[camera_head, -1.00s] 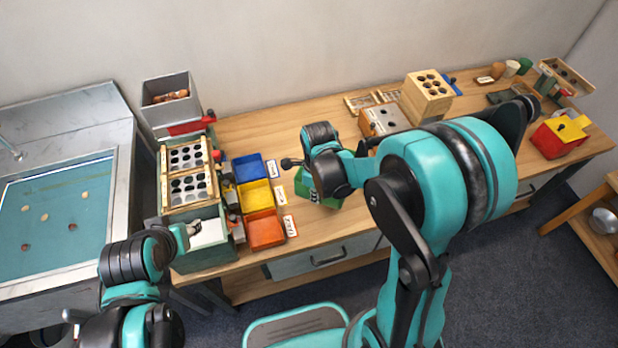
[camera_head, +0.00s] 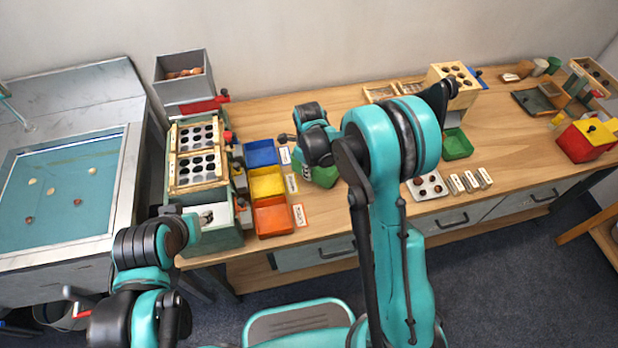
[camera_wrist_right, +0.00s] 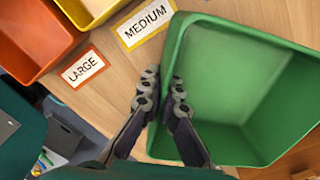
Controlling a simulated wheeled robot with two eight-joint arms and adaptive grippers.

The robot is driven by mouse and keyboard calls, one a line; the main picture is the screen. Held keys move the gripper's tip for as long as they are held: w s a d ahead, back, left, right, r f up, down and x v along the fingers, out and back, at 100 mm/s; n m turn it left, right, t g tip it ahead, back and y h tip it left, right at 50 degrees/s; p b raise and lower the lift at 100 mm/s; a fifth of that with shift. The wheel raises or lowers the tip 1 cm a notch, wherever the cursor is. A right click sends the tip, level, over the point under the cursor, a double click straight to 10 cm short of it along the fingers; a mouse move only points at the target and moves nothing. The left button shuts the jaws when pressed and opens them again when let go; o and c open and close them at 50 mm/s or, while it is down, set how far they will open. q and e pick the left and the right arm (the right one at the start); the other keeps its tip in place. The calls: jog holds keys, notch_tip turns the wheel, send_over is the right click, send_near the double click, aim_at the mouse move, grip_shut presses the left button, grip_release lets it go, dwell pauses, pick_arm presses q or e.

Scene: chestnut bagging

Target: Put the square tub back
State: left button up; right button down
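A green square tub (camera_head: 322,176) stands on the bench right of the coloured bins, partly hidden by my right arm. In the right wrist view the tub (camera_wrist_right: 235,80) is open and looks empty. My right gripper (camera_wrist_right: 164,88) has one finger outside and one inside the tub's left wall, close together on it. It appears shut on that wall. My left gripper (camera_head: 206,217) is at the front of the green sorting stand; its fingers are too small to read. Another green tub (camera_head: 457,146) stands under the wooden block with holes, farther right.
Blue (camera_head: 261,153), yellow (camera_head: 267,182) and orange (camera_head: 273,217) bins stand in a row left of the tub, with label cards beside them. A muffin-like tray (camera_head: 427,187) and small blocks lie to the right. A red-yellow box (camera_head: 588,141) stands far right.

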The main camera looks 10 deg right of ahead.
notch_tip(320, 180, down, 2)
jog(key=shift+f+b, duration=0.2)
jog(key=shift+b, duration=0.15)
jog(key=shift+r, duration=0.15)
jog(key=c, duration=2.1)
grip_release()
jog(key=o, duration=0.4)
